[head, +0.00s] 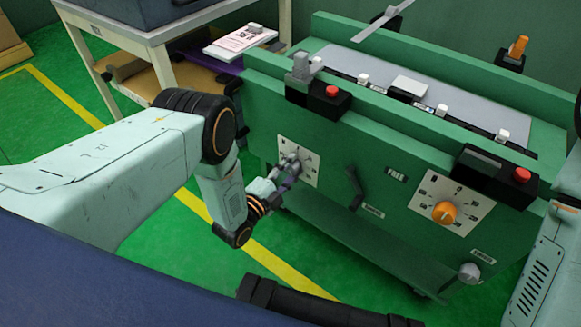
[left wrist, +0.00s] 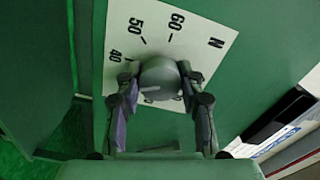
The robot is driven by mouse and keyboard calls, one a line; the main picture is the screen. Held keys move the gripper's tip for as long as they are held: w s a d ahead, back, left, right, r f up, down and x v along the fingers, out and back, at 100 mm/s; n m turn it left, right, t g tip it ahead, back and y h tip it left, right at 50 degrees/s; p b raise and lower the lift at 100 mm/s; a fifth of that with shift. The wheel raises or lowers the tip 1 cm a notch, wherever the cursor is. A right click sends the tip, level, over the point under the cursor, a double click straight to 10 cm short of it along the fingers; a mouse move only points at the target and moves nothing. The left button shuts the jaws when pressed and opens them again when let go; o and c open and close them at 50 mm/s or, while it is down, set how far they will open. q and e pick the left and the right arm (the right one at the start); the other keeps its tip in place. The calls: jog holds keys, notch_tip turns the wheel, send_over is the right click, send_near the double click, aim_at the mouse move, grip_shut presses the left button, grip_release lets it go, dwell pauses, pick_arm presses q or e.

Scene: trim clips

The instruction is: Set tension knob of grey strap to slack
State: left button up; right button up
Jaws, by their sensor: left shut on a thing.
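A grey knob (left wrist: 160,75) sits on a white dial plate (left wrist: 200,50) on the green machine's front; the plate also shows in the head view (head: 312,172). The plate bears the marks 40, 50, 60 and N; its lower part is hidden by my gripper. My left gripper (head: 288,168) is shut on the grey knob, with one finger on each side in the left wrist view (left wrist: 158,85). A short light line shows on the knob; its setting is hard to read. A grey strap-like bar (head: 383,20) stands at the machine's back. My right gripper is out of view.
An orange knob (head: 445,212) sits on another white dial plate at the right. A dark lever (head: 354,187) lies between the dials. Red buttons (head: 332,91) top the front rail. A table (head: 150,38) stands at the back left.

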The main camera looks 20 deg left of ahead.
pick_arm(q)
jog(key=n, duration=1.2)
jog(key=shift+r+n, duration=0.1)
jog(key=shift+n, duration=0.2)
jog(key=n, duration=0.3)
jog(key=shift+w+n, duration=0.1)
jog(key=shift+n, duration=0.3)
jog(key=n, duration=1.3)
jog(key=shift+n+b, duration=0.3)
jog(key=shift+n, duration=0.1)
